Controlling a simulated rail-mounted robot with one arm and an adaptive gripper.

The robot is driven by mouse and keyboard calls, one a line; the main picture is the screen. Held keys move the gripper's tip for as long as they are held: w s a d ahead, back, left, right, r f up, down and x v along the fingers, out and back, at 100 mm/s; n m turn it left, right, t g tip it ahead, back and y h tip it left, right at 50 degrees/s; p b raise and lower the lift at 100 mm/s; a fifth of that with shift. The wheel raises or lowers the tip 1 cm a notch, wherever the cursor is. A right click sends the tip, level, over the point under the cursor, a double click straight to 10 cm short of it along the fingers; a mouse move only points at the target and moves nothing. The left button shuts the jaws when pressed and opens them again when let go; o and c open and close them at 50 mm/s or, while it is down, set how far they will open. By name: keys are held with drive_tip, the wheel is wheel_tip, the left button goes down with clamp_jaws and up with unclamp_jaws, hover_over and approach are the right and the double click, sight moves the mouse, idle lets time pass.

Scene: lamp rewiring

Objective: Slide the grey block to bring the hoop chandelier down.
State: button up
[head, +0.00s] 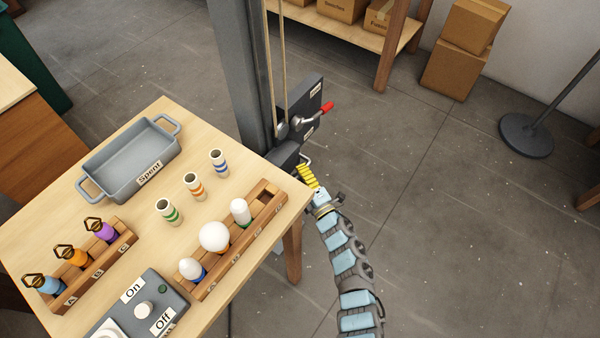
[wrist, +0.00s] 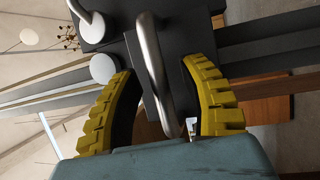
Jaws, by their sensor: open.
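The dark grey block (head: 284,156) sits low on the upright grey post, with a metal bar handle (head: 304,160) on its side. In the wrist view the block (wrist: 178,42) fills the middle, and its handle (wrist: 152,70) runs between my yellow fingers. My gripper (head: 307,175) is at the handle, and its fingers (wrist: 158,78) are open on either side of the bar with gaps visible. A small branching fixture (wrist: 68,40) hangs far off in the wrist view; I cannot tell whether it is the hoop chandelier.
A grey box with a red-tipped lever (head: 326,108) is on the post (head: 238,70) just above the block. The wooden table (head: 140,245), with a grey tray (head: 104,168), bulb racks and a switch box, stands close on the left.

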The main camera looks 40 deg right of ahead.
clamp_jaws()
